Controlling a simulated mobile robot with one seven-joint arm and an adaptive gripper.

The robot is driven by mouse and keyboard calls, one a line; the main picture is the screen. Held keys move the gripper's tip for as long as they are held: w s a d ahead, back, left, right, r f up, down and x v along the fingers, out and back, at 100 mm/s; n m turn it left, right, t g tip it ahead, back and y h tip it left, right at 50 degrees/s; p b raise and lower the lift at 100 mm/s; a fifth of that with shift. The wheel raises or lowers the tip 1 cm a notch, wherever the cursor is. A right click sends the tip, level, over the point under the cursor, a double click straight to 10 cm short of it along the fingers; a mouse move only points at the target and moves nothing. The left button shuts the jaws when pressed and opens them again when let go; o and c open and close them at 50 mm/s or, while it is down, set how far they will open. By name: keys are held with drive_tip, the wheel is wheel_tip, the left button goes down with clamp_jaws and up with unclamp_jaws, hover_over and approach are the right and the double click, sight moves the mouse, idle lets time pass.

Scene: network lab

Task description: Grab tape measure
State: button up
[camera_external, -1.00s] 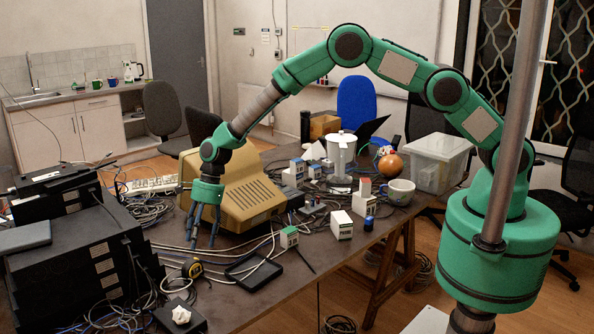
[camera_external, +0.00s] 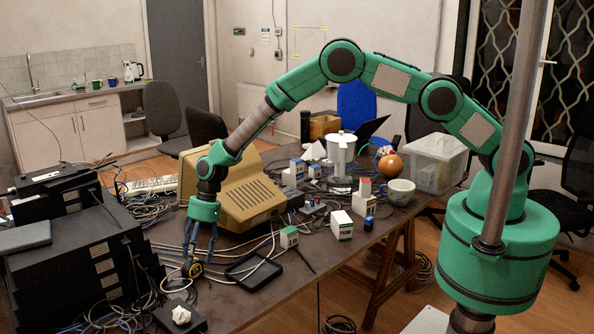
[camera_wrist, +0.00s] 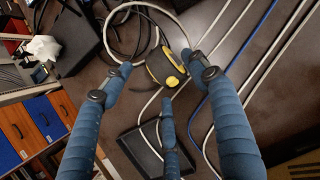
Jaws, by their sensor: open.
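The tape measure (camera_external: 193,270) is yellow and black and lies on the dark table near its front left part. In the wrist view the tape measure (camera_wrist: 163,68) shows ahead of and between the spread fingers. My gripper (camera_external: 198,262) is low over the table, with its fingers pointing down around the tape measure and partly covering it in the external view. In the wrist view my gripper (camera_wrist: 160,75) is open, with blue fingers on both sides and one below. I cannot tell whether a finger touches the tape measure.
Cables (camera_wrist: 215,60) run across the table around the tape measure. A black tray (camera_external: 254,272) lies just right of my gripper. A beige monitor (camera_external: 240,190) stands behind it. Black rack units (camera_external: 85,255) stand at the left, and a crumpled white paper (camera_external: 181,315) is in front.

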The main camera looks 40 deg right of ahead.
sight(195, 278)
drive_tip(key=shift+x, duration=2.05)
drive_tip(key=shift+c, duration=0.3)
drive_tip(key=c, duration=1.4)
drive_tip(key=shift+c, duration=0.2)
drive_tip(key=shift+r, duration=0.2)
drive_tip(key=shift+r, duration=0.55)
wheel_tip(195, 278, up, 2)
drive_tip(key=shift+r, duration=0.15)
drive_tip(key=s+d, duration=0.7)
drive_tip(key=s+d+r+p, duration=0.1)
drive_tip(key=s+d, duration=0.3)
drive_tip(key=shift+s+r, duration=0.15)
drive_tip(key=shift+s, duration=0.1)
